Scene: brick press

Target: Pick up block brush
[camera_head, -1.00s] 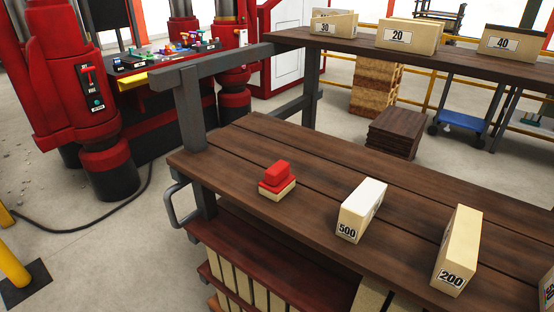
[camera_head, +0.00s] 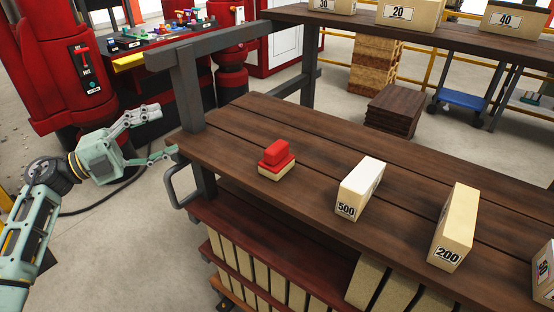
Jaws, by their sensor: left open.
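The block brush (camera_head: 276,159) has a red handle and body over a pale bristle base. It stands on the near left part of the brown wooden table top (camera_head: 310,142), bristles down. My left gripper (camera_head: 160,134) is open and empty. It is left of the table's left edge, apart from the brush and to its left. My right gripper is not in view.
A block marked 500 (camera_head: 359,189) and a block marked 200 (camera_head: 455,227) stand right of the brush. A grey frame post (camera_head: 188,92) rises at the table's left corner, close to my left gripper. An upper shelf (camera_head: 350,29) crosses the back.

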